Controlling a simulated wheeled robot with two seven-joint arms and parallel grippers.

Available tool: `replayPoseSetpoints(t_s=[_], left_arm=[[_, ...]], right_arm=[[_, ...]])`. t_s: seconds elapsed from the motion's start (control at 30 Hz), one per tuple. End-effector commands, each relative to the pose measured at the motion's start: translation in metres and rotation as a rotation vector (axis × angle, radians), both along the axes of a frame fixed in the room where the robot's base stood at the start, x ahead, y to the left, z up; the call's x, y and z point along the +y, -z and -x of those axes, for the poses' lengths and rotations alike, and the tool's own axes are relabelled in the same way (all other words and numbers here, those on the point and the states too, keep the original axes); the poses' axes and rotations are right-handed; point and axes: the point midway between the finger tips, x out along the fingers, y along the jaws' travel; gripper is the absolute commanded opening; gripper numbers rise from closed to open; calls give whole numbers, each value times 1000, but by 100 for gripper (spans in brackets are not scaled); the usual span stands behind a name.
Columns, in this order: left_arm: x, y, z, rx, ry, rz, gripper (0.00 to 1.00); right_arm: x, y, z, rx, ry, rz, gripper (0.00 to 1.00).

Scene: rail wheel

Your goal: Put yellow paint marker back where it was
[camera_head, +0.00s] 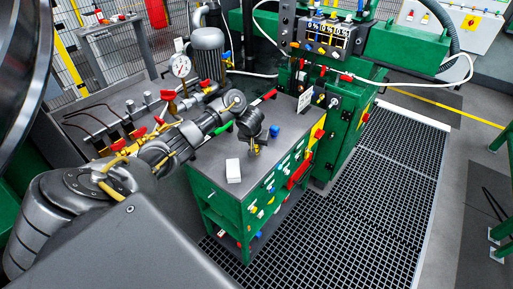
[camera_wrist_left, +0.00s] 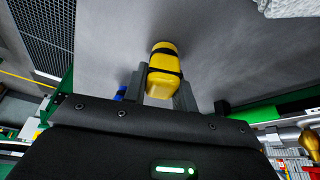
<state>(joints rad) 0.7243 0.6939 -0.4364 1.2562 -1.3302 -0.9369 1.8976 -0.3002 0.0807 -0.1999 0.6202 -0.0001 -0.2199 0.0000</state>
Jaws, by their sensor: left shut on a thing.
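My left gripper (camera_head: 255,146) is over the grey top of the green cabinet, fingers toward the top. In the left wrist view the yellow paint marker (camera_wrist_left: 162,68) sits between its two fingers, which are shut on it. The marker is short and yellow with dark bands; its far end points at the grey surface. In the head view only a small yellow bit of it shows below the dark gripper body. I cannot tell whether it touches the top. My right gripper is not in view.
A white block (camera_head: 233,170) stands on the cabinet top (camera_head: 207,163), close to the gripper. A blue item (camera_head: 275,130) and a green item (camera_head: 223,127) are also on top. The green machine (camera_head: 345,110) rises behind. Several coloured items hang on the cabinet's front.

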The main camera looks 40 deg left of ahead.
Motion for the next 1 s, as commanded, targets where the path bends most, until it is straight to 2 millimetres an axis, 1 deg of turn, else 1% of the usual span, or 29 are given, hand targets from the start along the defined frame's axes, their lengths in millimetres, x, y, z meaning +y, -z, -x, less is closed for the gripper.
replayPoseSetpoints(t_s=[0.03, 0.27, 0.3, 0.47, 0.77, 0.87, 0.97, 1.0], left_arm=[[0, 3, 0, 0, 0, 0, 9], [0, 3, 0, 0, 1, 0, 9], [0, 4, 0, 1, 1, -1, 28], [0, 4, 0, 1, 1, -1, 49], [0, 1, 1, 0, 0, 0, 49], [-1, -7, 3, -1, 2, -1, 49], [-4, -24, 8, -3, 1, -1, 49], [-4, -35, 11, -2, 2, -2, 49]], right_arm=[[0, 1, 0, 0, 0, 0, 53], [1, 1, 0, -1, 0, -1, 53], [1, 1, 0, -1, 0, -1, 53], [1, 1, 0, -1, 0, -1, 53], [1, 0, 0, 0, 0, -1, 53], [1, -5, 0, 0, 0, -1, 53], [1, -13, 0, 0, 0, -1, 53], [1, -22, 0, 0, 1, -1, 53]])
